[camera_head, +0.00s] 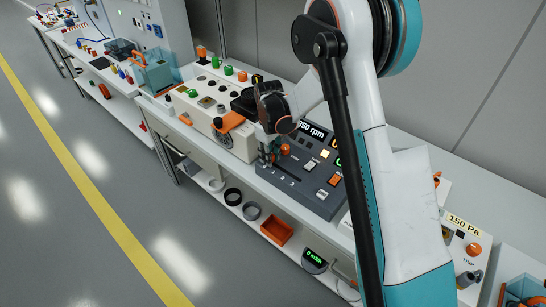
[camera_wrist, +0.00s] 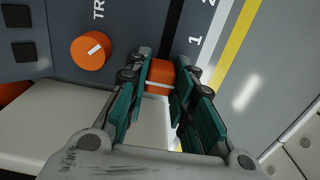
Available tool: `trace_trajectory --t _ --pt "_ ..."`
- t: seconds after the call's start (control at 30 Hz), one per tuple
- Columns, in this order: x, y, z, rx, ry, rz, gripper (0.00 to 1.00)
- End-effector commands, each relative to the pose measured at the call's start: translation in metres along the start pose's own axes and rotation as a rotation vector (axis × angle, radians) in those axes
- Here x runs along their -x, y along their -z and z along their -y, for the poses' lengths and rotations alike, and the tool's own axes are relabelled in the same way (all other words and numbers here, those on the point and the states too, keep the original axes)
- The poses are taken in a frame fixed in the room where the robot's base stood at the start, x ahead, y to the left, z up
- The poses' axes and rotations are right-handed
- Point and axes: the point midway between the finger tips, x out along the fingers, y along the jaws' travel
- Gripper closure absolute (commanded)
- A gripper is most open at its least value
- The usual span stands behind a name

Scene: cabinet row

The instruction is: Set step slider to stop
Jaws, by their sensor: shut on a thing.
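The step slider's orange cap (camera_wrist: 160,74) with a white line sits between the fingers of my gripper (camera_wrist: 163,82) in the wrist view. The teal finger pads are closed on its two sides. A dark slot runs up from the cap, with the marks 1 and 2 printed to its right. A "stop" mark cannot be read. In the head view my gripper (camera_head: 267,157) reaches down to the dark grey control panel (camera_head: 318,198), and the slider cap is hidden there.
A round orange knob (camera_wrist: 92,50) with a white pointer stands left of the fingers; its label is cut off. In the head view an rpm display (camera_head: 312,130) and several buttons are on the panel. A beige console (camera_head: 205,112) stands just left of it.

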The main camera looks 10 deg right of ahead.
Motion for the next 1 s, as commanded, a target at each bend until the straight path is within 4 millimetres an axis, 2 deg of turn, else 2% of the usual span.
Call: trace_trajectory --t 0.07,0.1,0.17,0.5,0.63,0.77,1.0 --pt "0.001 0.003 0.000 0.001 -0.002 -0.008 1.00" --pt "0.001 0.004 -0.001 0.001 -0.002 -0.008 0.71" --pt "0.001 0.003 0.000 0.001 -0.002 -0.008 0.57" --pt "0.001 0.002 0.000 0.001 -0.001 -0.005 0.57" --pt "0.010 0.002 0.000 0.001 -0.001 -0.005 0.57" --pt "0.031 0.002 0.000 0.001 -0.001 -0.005 0.57" --pt "0.080 0.001 0.000 0.001 -0.001 -0.005 0.57"
